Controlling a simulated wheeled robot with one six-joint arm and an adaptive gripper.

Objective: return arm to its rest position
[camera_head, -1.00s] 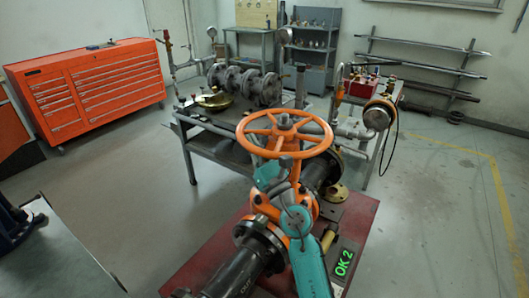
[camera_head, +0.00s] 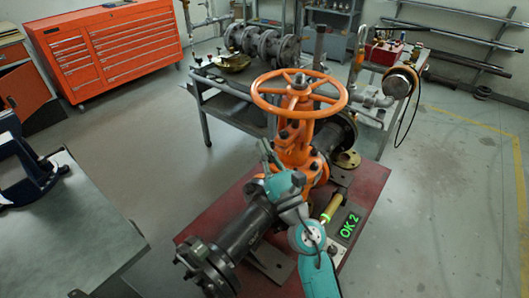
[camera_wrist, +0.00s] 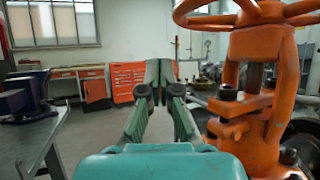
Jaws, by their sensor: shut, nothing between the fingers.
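The gate valve has an orange handwheel (camera_head: 299,93) on an orange yoke and bonnet (camera_head: 294,150), set in a dark flanged pipe (camera_head: 247,228). My gripper (camera_head: 266,151) is in front of and left of the orange bonnet, below the handwheel's level in the picture. My teal and grey arm (camera_head: 319,272) comes up from the bottom edge. In the wrist view my gripper (camera_wrist: 160,68) has its fingertips together with nothing between them. The orange yoke (camera_wrist: 252,100) stands just right of the fingers there, with a visible gap. The handwheel (camera_wrist: 250,14) is partly cut off at the top.
A grey table (camera_head: 65,235) is at the left, and an orange tool cabinet (camera_head: 110,51) stands behind. Open floor (camera_head: 145,140) lies between them.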

